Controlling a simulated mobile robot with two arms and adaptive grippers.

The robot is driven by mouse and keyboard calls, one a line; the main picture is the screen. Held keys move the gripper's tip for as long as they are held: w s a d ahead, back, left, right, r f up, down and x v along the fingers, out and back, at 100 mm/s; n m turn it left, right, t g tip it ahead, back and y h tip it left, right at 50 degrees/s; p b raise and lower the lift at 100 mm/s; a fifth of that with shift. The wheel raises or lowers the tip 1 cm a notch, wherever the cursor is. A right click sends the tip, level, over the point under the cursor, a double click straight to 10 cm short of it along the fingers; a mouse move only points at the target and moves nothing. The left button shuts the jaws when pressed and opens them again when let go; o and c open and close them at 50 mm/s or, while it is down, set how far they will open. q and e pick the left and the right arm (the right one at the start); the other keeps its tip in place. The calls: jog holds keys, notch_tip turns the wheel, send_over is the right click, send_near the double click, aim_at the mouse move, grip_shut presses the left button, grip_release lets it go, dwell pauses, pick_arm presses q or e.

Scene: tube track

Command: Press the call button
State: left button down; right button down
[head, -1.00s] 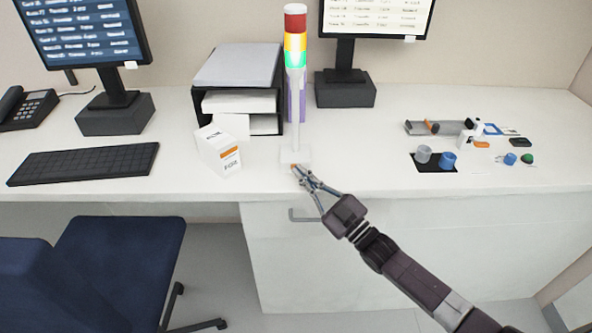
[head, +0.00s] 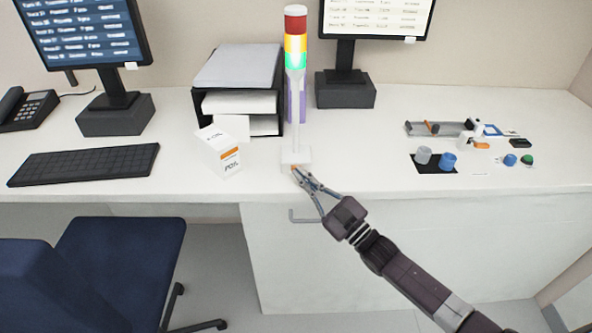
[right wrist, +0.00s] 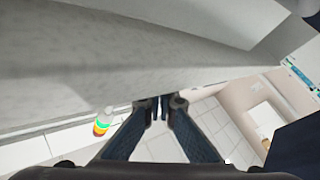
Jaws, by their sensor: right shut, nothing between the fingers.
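In the right wrist view the closed fingers (right wrist: 160,104) show, and the tower's coloured lights (right wrist: 102,122) are at lower left. My left gripper is not in view.
A white box with an orange band (head: 220,150) stands just left of the base. A black paper tray (head: 238,104) is behind it. Knobs and small parts (head: 447,161) lie to the right. A blue chair (head: 120,255) is in front at left. The desk between base and parts is clear.

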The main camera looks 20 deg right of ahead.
jog(key=s+p, duration=0.1)
jog(key=s, duration=0.1)
jog(key=s+a+p, duration=0.1)
jog(key=s+p, duration=0.1)
jog(key=s, duration=0.1)
jog(key=shift+s+a, duration=0.35)
dwell(0.3)
